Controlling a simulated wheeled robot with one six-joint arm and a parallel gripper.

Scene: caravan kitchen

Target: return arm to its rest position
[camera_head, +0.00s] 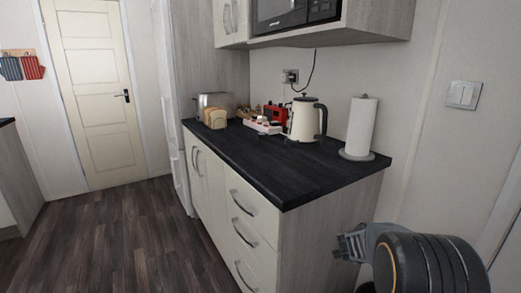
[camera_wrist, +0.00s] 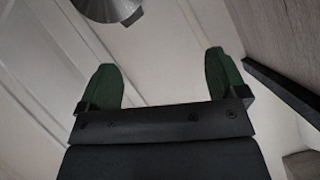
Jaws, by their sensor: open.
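My gripper (camera_head: 350,244) is at the lower right of the head view, in front of the end of the kitchen unit and below the countertop. It holds nothing. In the wrist view my gripper (camera_wrist: 160,88) shows two green fingertips spread wide apart, with nothing between them. My dark arm link fills the lower right corner of the head view and hides part of the wall and floor behind it.
The black countertop (camera_head: 285,177) carries a kettle (camera_head: 304,119), a paper towel roll (camera_head: 361,126), a toaster (camera_head: 214,102), bread (camera_head: 215,118) and a red item (camera_head: 275,114). The floor (camera_head: 125,235) to the left is clear, up to the closed door (camera_head: 95,90).

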